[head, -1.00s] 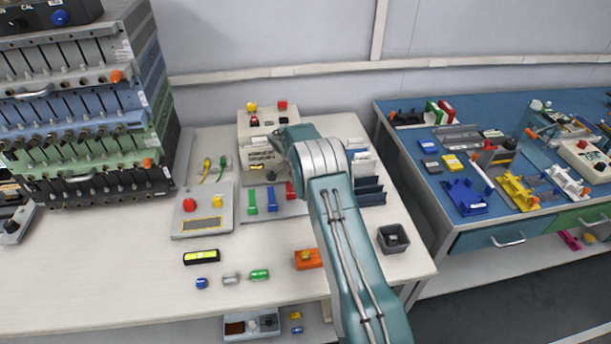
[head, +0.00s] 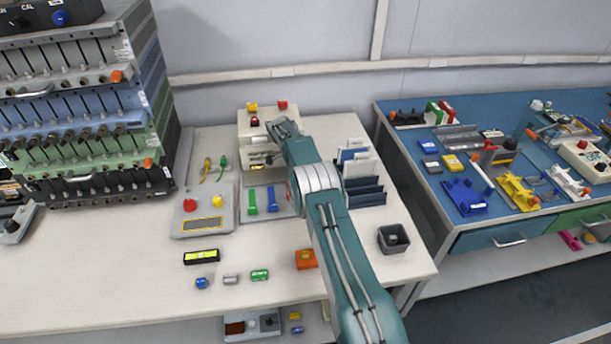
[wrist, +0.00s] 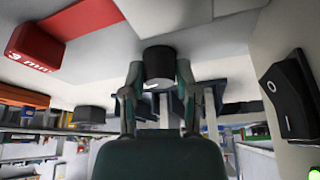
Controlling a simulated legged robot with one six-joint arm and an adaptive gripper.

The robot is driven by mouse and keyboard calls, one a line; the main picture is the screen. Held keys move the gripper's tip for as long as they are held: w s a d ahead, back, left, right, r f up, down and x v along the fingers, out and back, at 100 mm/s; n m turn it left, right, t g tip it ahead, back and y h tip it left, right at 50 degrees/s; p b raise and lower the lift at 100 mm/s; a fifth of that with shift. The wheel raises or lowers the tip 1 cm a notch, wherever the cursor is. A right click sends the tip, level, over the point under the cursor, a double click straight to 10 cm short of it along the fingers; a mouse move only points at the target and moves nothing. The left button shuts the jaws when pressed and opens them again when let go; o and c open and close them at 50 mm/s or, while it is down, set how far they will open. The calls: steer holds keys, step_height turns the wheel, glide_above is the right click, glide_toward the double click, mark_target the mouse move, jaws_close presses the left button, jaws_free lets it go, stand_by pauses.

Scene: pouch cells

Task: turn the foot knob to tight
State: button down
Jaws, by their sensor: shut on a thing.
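A black round knob (wrist: 157,60) with a small white mark shows at the middle of the wrist view, on a pale surface. My gripper (wrist: 158,72) has one finger on each side of it and is shut on it. I cannot read a tight marking, nor tell how far the knob is turned. In the head view my gripper (head: 277,130) is at the front of a beige machine (head: 247,128) at the back of the white bench. My arm and gripper hide the knob there.
A black rocker switch (wrist: 290,95) and a red block (wrist: 35,52) flank the knob in the wrist view. Green and blue clamps (head: 252,201) stand below the machine. A rack of blue plates (head: 366,190) is close right of my arm.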

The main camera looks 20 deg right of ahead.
steer(key=shift+a, duration=0.15)
steer(key=shift+c, duration=1.8)
jaws_free()
steer(key=shift+w+f, duration=0.1)
steer(key=shift+r, duration=0.3)
steer(key=shift+v, duration=3.55)
steer(key=shift+w+a, duration=0.1)
